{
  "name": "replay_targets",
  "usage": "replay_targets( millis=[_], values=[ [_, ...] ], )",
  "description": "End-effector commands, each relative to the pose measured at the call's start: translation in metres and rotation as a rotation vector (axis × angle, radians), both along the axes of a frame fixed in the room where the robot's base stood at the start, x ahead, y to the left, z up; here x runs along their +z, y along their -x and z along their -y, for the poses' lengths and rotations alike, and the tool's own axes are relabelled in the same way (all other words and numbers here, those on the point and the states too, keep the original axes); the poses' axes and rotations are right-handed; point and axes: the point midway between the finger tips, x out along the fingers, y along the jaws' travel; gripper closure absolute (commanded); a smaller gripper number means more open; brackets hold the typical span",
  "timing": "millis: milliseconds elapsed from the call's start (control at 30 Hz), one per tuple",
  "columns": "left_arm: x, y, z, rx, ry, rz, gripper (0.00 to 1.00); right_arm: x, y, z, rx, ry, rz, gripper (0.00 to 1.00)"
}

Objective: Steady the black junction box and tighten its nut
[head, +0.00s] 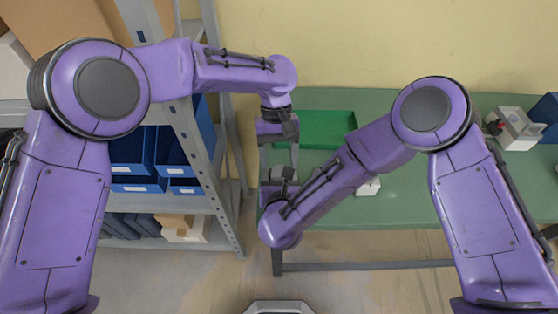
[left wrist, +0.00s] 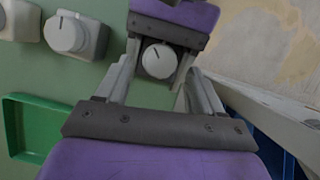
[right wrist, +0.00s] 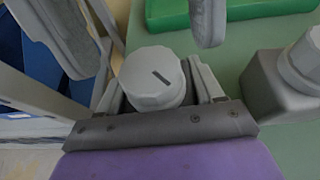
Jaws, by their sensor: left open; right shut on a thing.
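The black junction box is mostly hidden under its nut and between my right gripper's fingers. Its pale round nut (right wrist: 152,78), slot facing up, shows large in the right wrist view and smaller in the left wrist view (left wrist: 158,60). My right gripper (head: 280,175) is shut on the box below the nut, at the table's left end. My left gripper (head: 293,150) is open and empty, facing the right one from the far side. Its fingers show at the top of the right wrist view (right wrist: 135,25), spread apart and clear of the nut.
A green tray (head: 328,128) lies on the green table (head: 400,205) behind the grippers. A grey box with a round nut (right wrist: 285,85) stands beside the held one. A shelf with blue bins (head: 132,150) is close on the left. A white device (head: 515,130) stands at far right.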

Motion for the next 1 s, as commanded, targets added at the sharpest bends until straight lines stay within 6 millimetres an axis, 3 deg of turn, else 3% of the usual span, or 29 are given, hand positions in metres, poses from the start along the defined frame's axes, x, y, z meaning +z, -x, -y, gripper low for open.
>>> replay_targets(
  millis=[133,367,567,700,1000],
  values=[
    [-0.0111,0.0049,0.0006,-0.002,0.001,0.0,0.33,-0.0001,0.0001,0.0,0.0,0.0,0.0,0.71],
    [-0.0124,0.0053,0.0006,-0.001,0.0,0.001,0.33,0.0,0.0,0.0,0.0,0.0,0.0,0.71],
    [-0.012,0.0052,0.0007,-0.001,0.0,0.0,0.89,0.0001,0.0,-0.0001,0.0,0.0,0.0,0.71],
    [-0.012,0.0051,0.0013,-0.03,0.0,0.001,0.9,0.0001,0.0,0.0,0.0,0.0,0.0,0.71],
    [-0.0117,0.0057,0.0062,-0.411,0.001,0.001,0.9,-0.0001,0.0,0.0,0.0,0.0,0.0,0.71]
  ],
)
